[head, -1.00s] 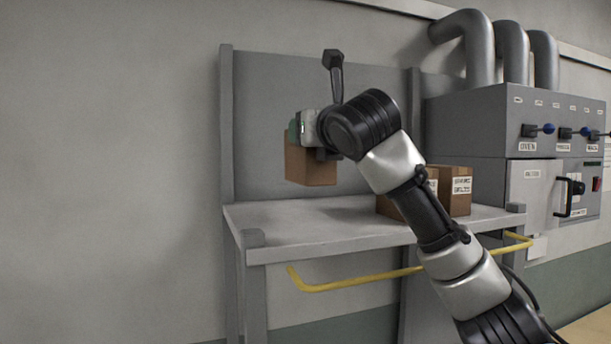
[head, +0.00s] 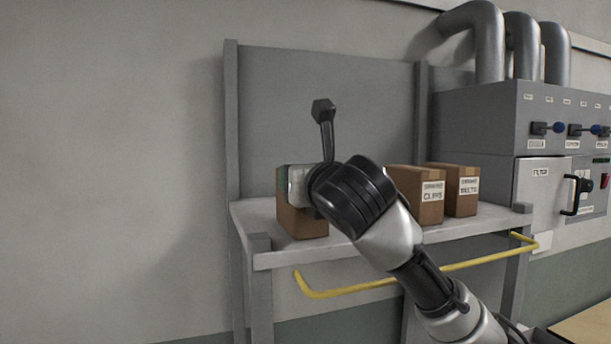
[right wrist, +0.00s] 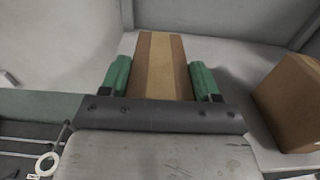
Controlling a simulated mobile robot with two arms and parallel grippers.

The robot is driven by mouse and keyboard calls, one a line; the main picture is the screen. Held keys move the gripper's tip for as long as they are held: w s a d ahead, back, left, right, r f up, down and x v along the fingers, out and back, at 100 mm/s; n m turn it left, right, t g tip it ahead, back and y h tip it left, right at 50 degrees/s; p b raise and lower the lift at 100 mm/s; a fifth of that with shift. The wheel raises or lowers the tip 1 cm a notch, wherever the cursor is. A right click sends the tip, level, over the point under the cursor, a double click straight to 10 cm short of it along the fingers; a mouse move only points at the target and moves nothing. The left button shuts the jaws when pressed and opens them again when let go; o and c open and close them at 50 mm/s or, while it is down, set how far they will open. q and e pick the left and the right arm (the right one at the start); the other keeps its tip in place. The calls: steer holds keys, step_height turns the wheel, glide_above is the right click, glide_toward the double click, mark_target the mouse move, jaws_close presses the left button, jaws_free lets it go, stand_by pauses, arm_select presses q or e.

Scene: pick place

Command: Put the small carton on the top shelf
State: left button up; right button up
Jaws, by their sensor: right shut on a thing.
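The small brown carton (head: 301,222) is at the left end of the grey top shelf (head: 470,226) in the head view. It looks upright, with its bottom at or very near the shelf surface; I cannot tell if it bears weight. My right gripper (head: 292,187) is at its upper part, and my wrist hides some of it. In the right wrist view the carton (right wrist: 160,60), with a tan tape strip, sits between the green fingers of my right gripper (right wrist: 161,80), which are shut on it. My left gripper is not in view.
Two labelled brown cartons stand on the same shelf to the right, one nearer (head: 416,192) and one beyond it (head: 457,190). Shelf posts rise behind. A yellow rail (head: 420,273) runs along the shelf front. A grey machine (head: 500,125) with pipes stands at right.

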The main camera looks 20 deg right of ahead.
steer(key=o, duration=0.8)
steer(key=shift+f, duration=0.1)
steer(key=o, duration=0.3)
steer(key=shift+o, duration=0.2)
steer(key=shift+s, duration=0.2)
steer(key=s+b, duration=0.6)
steer(key=s, duration=0.5)
steer(key=shift+s+d, duration=0.2)
steer(key=shift+s, duration=0.1)
